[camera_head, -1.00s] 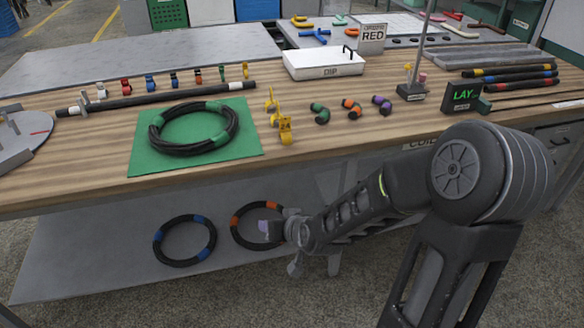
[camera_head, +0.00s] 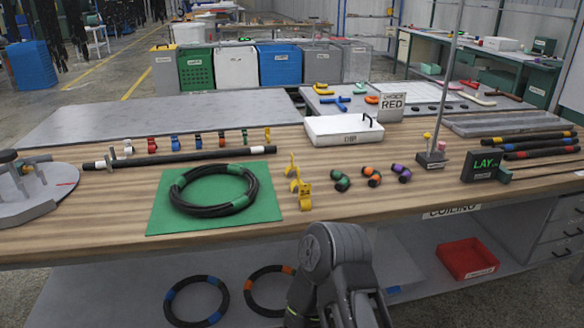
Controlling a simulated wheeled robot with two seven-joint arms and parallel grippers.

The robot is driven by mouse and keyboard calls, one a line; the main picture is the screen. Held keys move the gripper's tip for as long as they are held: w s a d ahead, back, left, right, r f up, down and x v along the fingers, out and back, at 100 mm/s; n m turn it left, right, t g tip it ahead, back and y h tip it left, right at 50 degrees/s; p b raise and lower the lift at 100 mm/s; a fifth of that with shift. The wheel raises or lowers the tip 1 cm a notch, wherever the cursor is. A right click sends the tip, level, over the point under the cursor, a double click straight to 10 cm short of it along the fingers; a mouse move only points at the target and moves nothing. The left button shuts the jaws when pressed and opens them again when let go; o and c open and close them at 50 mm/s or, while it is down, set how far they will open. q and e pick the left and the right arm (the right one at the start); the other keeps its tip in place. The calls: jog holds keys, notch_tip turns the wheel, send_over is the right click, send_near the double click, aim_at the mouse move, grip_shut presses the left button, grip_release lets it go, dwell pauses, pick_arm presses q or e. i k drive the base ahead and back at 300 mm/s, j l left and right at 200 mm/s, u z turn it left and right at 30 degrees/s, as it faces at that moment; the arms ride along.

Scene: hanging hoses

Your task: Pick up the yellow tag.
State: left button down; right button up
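A yellow piece (camera_head: 300,192) stands on the wooden bench just right of the green mat. It has an upright part behind and a lower front part with dark marks, and looks like a tag or clip. A smaller yellow piece (camera_head: 267,134) is at the right end of the row of small coloured clips behind the mat. Another small yellow piece (camera_head: 427,136) is at the little stand on the right. One of my arms reaches in at the bottom centre, below the bench front. Its gripper is hidden or out of frame. My other gripper is not in view.
A coiled black hose with green bands (camera_head: 213,190) lies on the green mat (camera_head: 165,222). Green, orange and purple banded pieces (camera_head: 372,176) lie right of the yellow piece. A white tray (camera_head: 343,130) is behind. A thin pole (camera_head: 453,75) rises at right.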

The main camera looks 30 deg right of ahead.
aim_at(291, 167)
jog(key=l+u, duration=0.15)
jog(key=u, duration=0.25)
jog(key=l+u, duration=0.15)
jog(key=u, duration=0.25)
jog(key=k+l+u, duration=0.15)
jog(key=l, duration=0.3)
jog(key=k+l+u, duration=0.15)
jog(key=l, duration=0.3)
jog(key=k+l+u, duration=0.2)
jog(key=l, duration=0.25)
jog(key=k+l+u, duration=0.15)
jog(key=k+l, duration=0.2)
